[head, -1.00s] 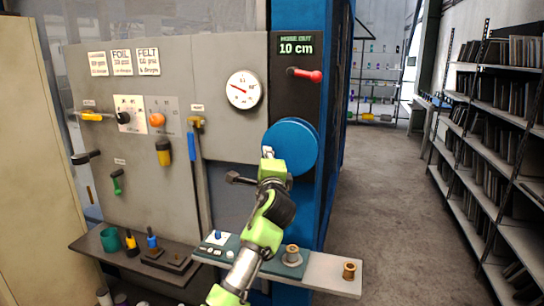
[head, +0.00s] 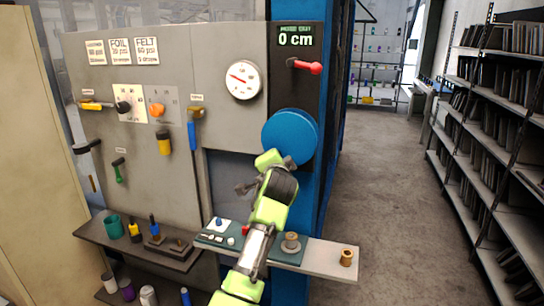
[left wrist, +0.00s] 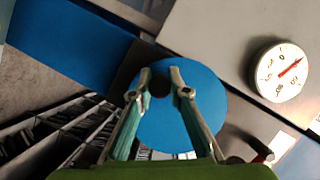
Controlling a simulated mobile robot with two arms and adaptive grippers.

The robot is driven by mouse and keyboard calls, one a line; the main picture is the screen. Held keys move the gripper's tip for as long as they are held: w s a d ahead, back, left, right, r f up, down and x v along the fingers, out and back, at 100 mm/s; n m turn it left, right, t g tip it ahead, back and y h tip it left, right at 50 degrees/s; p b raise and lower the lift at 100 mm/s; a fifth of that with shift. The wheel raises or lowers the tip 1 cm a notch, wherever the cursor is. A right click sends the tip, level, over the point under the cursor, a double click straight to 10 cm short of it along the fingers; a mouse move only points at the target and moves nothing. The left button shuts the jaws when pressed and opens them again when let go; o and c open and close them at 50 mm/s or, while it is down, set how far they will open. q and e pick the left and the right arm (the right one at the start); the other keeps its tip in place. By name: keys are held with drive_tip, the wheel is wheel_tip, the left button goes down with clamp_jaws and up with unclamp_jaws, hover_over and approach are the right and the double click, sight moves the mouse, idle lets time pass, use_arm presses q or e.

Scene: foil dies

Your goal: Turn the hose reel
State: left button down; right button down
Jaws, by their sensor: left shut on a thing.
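The hose reel is a round blue disc (head: 292,132) on the dark panel beside the blue post. The display (head: 295,40) above it reads 0 cm. My left gripper (head: 268,158) is at the reel's lower left edge in the head view and hides part of it. In the left wrist view the blue disc (left wrist: 205,110) fills the middle. My left gripper's fingers (left wrist: 162,78) are shut on a small dark knob (left wrist: 160,86) on the disc's face. My right gripper is not in view.
A red-tipped lever (head: 305,66) sits above the reel, with a round gauge (head: 244,80) to its left. A blue-handled tool (head: 192,135) hangs on the grey panel. A shelf (head: 318,262) with spools juts out below. The aisle floor (head: 385,200) is clear.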

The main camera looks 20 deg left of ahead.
use_arm(q)
drive_tip(key=shift+f, duration=0.1)
idle(0.4)
drive_tip(key=c, duration=1.9)
unclamp_jaws()
drive_tip(key=v, duration=1.2)
